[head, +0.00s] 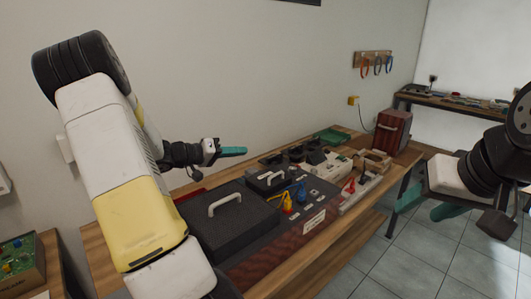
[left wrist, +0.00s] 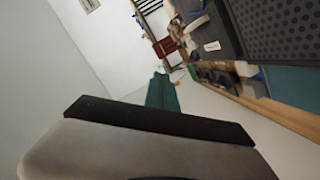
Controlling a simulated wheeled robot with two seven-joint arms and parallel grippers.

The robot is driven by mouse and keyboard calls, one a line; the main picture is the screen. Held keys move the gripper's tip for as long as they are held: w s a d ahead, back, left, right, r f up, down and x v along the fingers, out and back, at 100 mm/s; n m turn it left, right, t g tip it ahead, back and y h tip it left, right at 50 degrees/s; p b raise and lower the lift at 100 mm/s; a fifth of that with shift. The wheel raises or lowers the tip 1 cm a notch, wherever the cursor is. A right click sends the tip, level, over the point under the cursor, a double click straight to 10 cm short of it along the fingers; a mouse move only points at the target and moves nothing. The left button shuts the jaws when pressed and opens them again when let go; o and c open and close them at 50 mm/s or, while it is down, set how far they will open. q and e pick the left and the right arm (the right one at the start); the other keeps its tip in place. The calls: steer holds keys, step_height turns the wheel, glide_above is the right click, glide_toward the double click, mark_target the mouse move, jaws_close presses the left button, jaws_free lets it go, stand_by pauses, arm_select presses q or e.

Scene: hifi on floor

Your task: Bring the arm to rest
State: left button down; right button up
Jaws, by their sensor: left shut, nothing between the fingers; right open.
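My left arm (head: 130,190) reaches in from the left of the head view. My left gripper (head: 233,151) has teal fingers, which are shut and empty. It hangs in the air over the back of the workbench, near the wall, and touches nothing that I can see. Its teal finger also shows in the left wrist view (left wrist: 162,95). My right gripper (head: 422,206) is at the right of the head view, pointing down with its teal fingers apart, beside the bench's right side over the tiled floor.
The wooden workbench (head: 335,228) carries a dark case with a white handle (head: 225,204), blue and yellow tools (head: 290,200), a red-handled item (head: 349,186) and a reddish-brown box (head: 392,130). A second bench (head: 460,102) stands at the back right. The tiled floor (head: 400,260) is clear.

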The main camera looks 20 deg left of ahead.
arm_select(q)
steer(key=s+d+r+m+g+y, duration=0.3)
steer(key=s+d+g, duration=0.55)
steer(key=d, duration=0.65)
steer(key=s+d+r+t+y, duration=0.1)
steer(key=s+r+y, duration=0.1)
steer(key=s, duration=0.7)
steer(key=s+d+r+n+t+y, duration=0.1)
steer(key=s+r+t+y, duration=0.1)
steer(key=s, duration=0.8)
steer(key=shift+d+r+y, duration=0.3)
steer(key=shift+r+y, duration=0.45)
steer(key=shift+y, duration=0.05)
